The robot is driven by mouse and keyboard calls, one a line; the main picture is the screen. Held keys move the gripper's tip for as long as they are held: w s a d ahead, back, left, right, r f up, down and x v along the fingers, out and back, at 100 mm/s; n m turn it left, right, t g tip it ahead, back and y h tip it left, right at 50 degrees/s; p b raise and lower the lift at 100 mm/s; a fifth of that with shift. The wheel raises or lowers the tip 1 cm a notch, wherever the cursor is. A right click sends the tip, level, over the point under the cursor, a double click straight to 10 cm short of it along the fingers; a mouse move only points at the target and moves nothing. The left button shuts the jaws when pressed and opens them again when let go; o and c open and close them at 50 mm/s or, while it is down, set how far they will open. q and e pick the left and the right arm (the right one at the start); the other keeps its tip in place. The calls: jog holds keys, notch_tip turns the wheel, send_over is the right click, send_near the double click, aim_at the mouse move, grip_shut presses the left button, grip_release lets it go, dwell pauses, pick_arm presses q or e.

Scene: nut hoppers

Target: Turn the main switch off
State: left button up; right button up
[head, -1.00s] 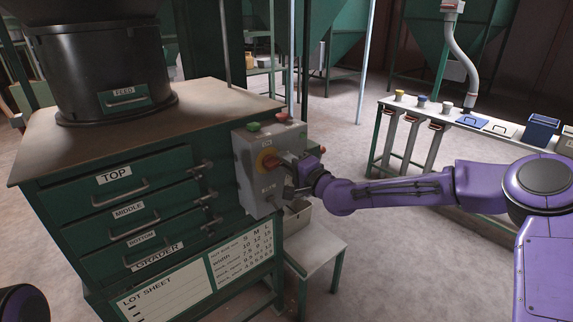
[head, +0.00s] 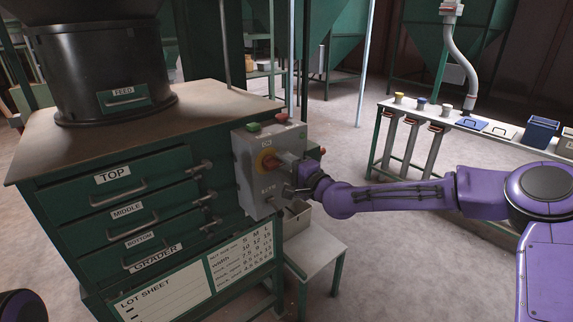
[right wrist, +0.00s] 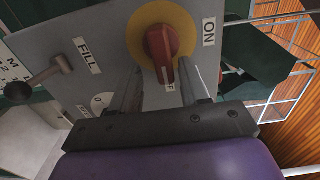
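The main switch is a red rotary knob on a yellow disc (head: 264,160), on the side of a grey control box (head: 244,180). In the right wrist view the red knob (right wrist: 163,45) points down toward my gripper, at a label partly hidden between the fingers. An ON label (right wrist: 209,32) sits to the right of the disc. My left gripper is out of view.
A FILL label (right wrist: 86,55) and a lever with a black ball (right wrist: 18,92) are on the same panel. Green and red buttons top the box. The green drawer cabinet (head: 60,225) stands left. A small stool (head: 318,250) with a bin is below. A bench stands right.

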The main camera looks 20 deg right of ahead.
jog(key=shift+r, duration=0.15)
jog(key=shift+d, duration=0.15)
jog(key=shift+s+d, duration=0.15)
jog(key=shift+s, duration=0.25)
jog(key=b+v, duration=0.1)
jog(key=v, duration=0.8)
jog(key=shift+s, duration=0.25)
